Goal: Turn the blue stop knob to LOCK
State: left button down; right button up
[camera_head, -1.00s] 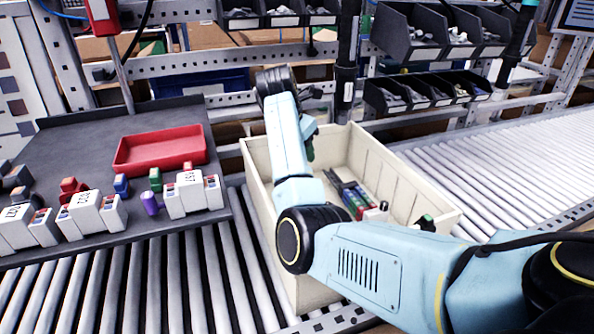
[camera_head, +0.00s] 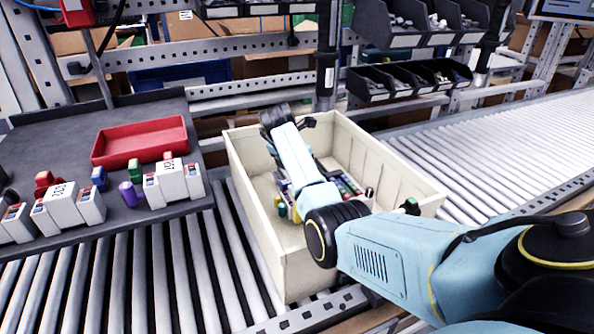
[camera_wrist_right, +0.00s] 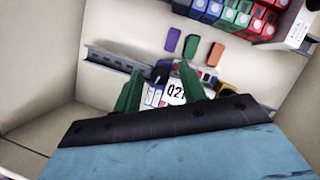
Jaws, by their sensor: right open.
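I cannot make out a blue stop knob or a LOCK mark for certain in either view. A small dark blue part (camera_wrist_right: 160,74) shows beside the fingers in the right wrist view, but I cannot tell what it is. My right gripper (camera_wrist_right: 159,88) has its green fingers apart, over a white module marked with a Q label (camera_wrist_right: 175,92) at a metal rail (camera_wrist_right: 112,60). I cannot tell whether the fingers touch it. In the head view my right arm reaches into the cream crate (camera_head: 262,235) and hides the gripper. My left gripper is out of view.
Purple, orange and green pieces (camera_wrist_right: 190,46) lie past the rail, with rows of coloured modules (camera_wrist_right: 235,15) beyond. The crate walls stand close around. A dark tray (camera_head: 60,140) with a red bin (camera_head: 140,142), white modules and a blue block (camera_head: 99,178) sits left.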

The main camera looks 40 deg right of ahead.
jog(key=shift+c, duration=0.9)
jog(key=c, duration=0.5)
grip_shut()
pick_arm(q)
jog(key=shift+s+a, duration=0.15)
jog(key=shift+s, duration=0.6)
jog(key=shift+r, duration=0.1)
